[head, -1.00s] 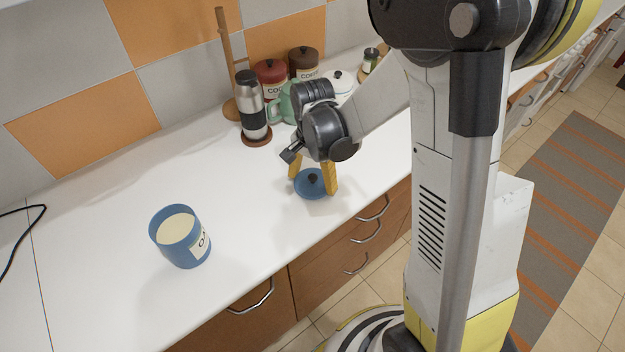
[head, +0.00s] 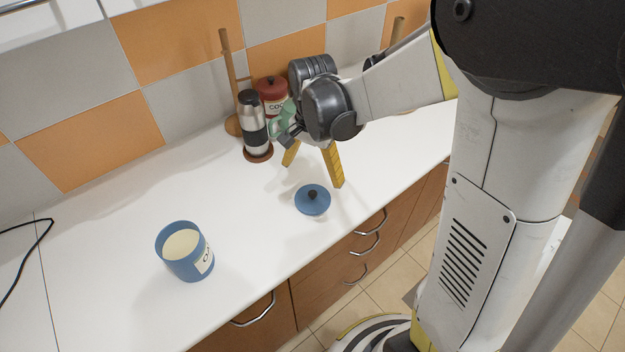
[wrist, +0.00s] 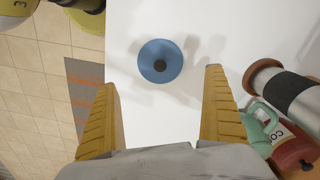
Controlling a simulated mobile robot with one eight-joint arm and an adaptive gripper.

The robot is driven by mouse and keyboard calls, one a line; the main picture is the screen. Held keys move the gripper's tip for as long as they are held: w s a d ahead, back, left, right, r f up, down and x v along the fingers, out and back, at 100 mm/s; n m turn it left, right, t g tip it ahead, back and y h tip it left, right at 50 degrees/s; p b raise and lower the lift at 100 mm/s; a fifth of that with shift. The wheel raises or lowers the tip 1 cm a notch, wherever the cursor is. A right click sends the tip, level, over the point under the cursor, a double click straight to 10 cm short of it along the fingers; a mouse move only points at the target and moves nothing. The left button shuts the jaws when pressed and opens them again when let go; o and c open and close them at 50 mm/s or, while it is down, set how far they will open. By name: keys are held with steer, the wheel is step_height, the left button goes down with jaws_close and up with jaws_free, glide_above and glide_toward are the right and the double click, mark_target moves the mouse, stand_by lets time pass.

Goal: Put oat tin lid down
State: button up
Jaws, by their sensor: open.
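The blue oat tin lid (head: 313,201) with its dark knob lies flat on the white counter, knob up. It also shows in the wrist view (wrist: 160,61), beyond the fingertips and between their lines. My gripper (head: 313,170) is open and empty, with its yellow fingers raised above the counter just behind the lid and apart from it. In the wrist view the two fingers (wrist: 160,78) are spread wide. The blue oat tin (head: 185,252) stands open at the left, showing pale contents and part of its label.
A steel flask (head: 253,122) stands on a brown base at the back, beside a red canister (head: 272,88) and a green item (head: 281,120) partly hidden by my arm. A black cable (head: 28,245) lies at the left. The counter between tin and lid is clear.

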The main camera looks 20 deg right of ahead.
steer(key=s+r+n+t, duration=0.7)
steer(key=s+r+n, duration=0.2)
steer(key=s+r, duration=0.3)
steer(key=shift+s+r+n, duration=0.2)
steer(key=shift+s+n, duration=0.15)
steer(key=shift+n, duration=0.05)
step_height(320, 180, down, 5)
steer(key=b, duration=0.4)
steer(key=shift+b, duration=0.3)
